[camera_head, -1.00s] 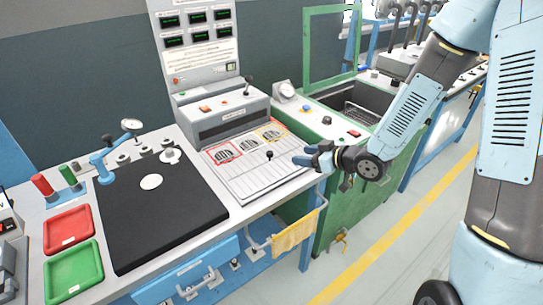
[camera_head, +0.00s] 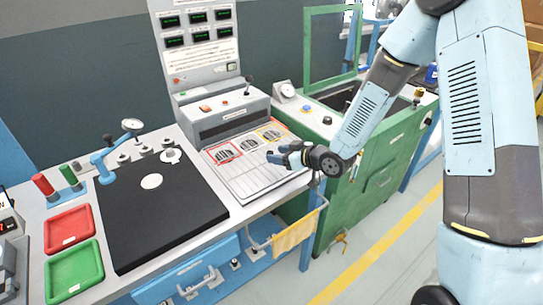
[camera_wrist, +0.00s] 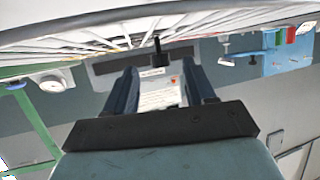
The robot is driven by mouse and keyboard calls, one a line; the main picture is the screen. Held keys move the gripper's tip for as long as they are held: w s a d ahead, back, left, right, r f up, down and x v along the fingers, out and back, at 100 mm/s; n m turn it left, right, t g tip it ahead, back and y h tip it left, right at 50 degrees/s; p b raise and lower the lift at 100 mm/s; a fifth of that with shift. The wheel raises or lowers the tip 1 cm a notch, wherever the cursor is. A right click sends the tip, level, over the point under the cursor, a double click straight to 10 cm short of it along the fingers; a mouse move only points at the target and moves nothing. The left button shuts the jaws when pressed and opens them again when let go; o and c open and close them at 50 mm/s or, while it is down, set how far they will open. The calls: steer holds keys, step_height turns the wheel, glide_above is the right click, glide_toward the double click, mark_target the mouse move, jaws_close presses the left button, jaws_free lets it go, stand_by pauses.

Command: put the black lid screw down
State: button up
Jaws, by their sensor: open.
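My gripper (camera_head: 275,153) is low over the white slotted panel, coming in from the right. It is open, with its two dark blue fingers apart in the wrist view (camera_wrist: 160,82). A small black screw with a thin stem and wider head, apparently the black lid screw (camera_wrist: 157,54), shows in the wrist view. It stands on the pale slatted surface, in line with the gap between the fingers and near their tips. The picture there is upside down. No contact with the fingers is visible. In the head view I cannot separate the screw from the fingers.
The white panel (camera_head: 240,184) has red- and yellow-framed slots at its back. A grey control box (camera_head: 222,118) stands behind it. A black mat (camera_head: 160,225) lies left, then red (camera_head: 68,229) and green trays (camera_head: 74,272). A green tank (camera_head: 345,205) stands right.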

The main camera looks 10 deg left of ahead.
mark_target(270, 153)
steer(key=x, duration=0.4)
steer(key=shift+a, duration=0.2)
steer(key=shift+c, duration=0.2)
steer(key=shift+r, duration=0.1)
jaws_close()
